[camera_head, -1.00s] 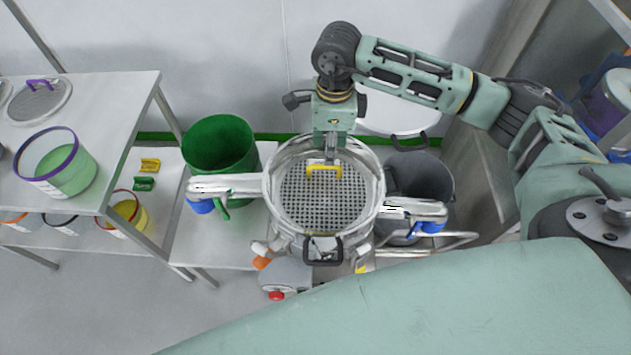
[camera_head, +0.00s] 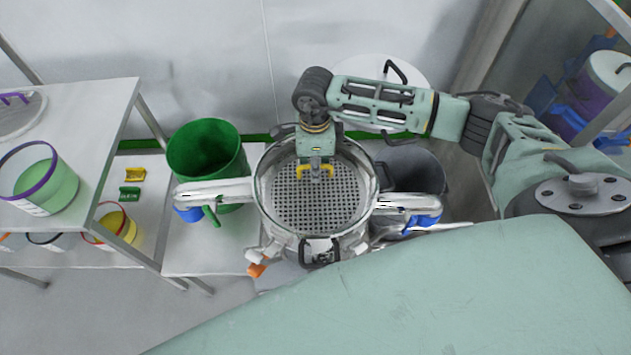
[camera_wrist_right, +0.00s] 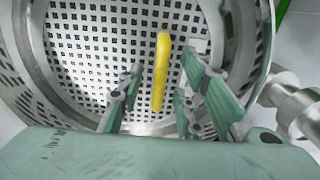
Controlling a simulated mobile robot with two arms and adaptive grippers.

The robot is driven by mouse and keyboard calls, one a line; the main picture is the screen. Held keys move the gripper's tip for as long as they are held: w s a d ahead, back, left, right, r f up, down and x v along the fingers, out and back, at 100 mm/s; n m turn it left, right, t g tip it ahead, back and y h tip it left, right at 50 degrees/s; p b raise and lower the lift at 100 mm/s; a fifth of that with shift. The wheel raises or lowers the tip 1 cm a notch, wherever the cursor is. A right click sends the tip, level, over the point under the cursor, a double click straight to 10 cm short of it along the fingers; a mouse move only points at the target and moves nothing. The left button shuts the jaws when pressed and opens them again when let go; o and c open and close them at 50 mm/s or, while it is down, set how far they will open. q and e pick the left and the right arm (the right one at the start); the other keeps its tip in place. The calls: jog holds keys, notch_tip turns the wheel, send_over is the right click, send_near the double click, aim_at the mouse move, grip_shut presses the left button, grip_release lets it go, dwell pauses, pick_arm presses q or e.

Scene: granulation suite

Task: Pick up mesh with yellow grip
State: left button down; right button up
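The mesh (camera_head: 318,203) is a round perforated metal plate lying inside the steel sifter bowl (camera_head: 262,190). Its yellow grip (camera_head: 328,169) stands at the far side of the mesh, partly hidden by my right gripper (camera_head: 315,168). In the right wrist view, the yellow grip (camera_wrist_right: 161,72) runs between the two green fingers of my right gripper (camera_wrist_right: 160,85). The fingers are open with a gap on both sides of the grip. The mesh (camera_wrist_right: 105,45) fills the area behind it. My left gripper is not in view.
A green bucket (camera_head: 207,150) stands left of the bowl and a dark grey bin (camera_head: 412,172) stands right of it. A white table (camera_head: 85,115) with a green-filled tub (camera_head: 42,180) is at the left. A grey lid with black handle (camera_head: 375,68) is behind my right arm.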

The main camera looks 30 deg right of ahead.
jog(key=shift+f, duration=0.4)
jog(key=shift+c, duration=0.5)
grip_shut()
jog(key=shift+r, duration=0.1)
